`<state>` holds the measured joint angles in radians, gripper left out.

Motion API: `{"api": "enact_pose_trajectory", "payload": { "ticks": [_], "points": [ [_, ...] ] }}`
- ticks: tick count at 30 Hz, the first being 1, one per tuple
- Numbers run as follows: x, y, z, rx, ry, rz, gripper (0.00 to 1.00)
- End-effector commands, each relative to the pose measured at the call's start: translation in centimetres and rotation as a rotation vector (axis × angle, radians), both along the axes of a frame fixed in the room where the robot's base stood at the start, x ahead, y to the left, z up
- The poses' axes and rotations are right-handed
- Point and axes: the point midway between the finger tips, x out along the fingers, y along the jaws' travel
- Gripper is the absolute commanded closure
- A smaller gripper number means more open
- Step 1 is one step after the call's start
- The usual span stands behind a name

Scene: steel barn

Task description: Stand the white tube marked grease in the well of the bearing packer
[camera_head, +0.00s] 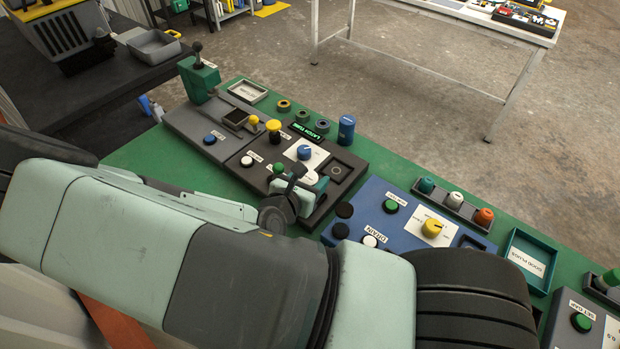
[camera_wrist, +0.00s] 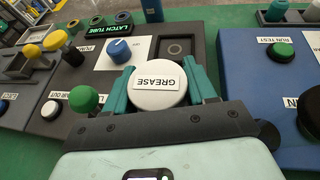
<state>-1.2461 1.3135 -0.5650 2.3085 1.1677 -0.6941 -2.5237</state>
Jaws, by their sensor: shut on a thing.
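The white tube marked grease (camera_wrist: 158,85) is between the teal fingers of my gripper (camera_wrist: 160,92), its labelled round end facing the wrist camera. My gripper is shut on it. The bearing packer seems to be the dark grey panel (camera_wrist: 38,100) with the lit "LATCH TUBE" sign (camera_head: 310,132). A square recess with a ring in it (camera_head: 340,172), which looks like the well, is at the panel's right; it also shows just beyond the tube in the wrist view (camera_wrist: 179,47). The tube is above the panel, nearer to me than this recess. Its lower end is hidden.
A blue knob (camera_wrist: 122,51) and a green ball knob (camera_wrist: 83,98) stand close left of the tube. A blue cylinder (camera_head: 347,130) and several rings (camera_head: 284,105) stand behind the panel. A blue panel (camera_head: 390,205) with buttons lies to the right.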

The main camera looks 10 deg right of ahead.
Motion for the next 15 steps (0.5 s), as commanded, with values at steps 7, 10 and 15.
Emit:
{"api": "enact_pose_trajectory", "payload": {
  "ticks": [7,10,15],
  "points": [
    [0.00,0.02,-0.31,0.000,0.000,0.000,0.41],
    [0.00,0.01,-0.29,0.001,0.001,0.000,0.26],
    [0.00,0.01,-0.27,0.001,0.001,0.000,0.19]
  ]
}}
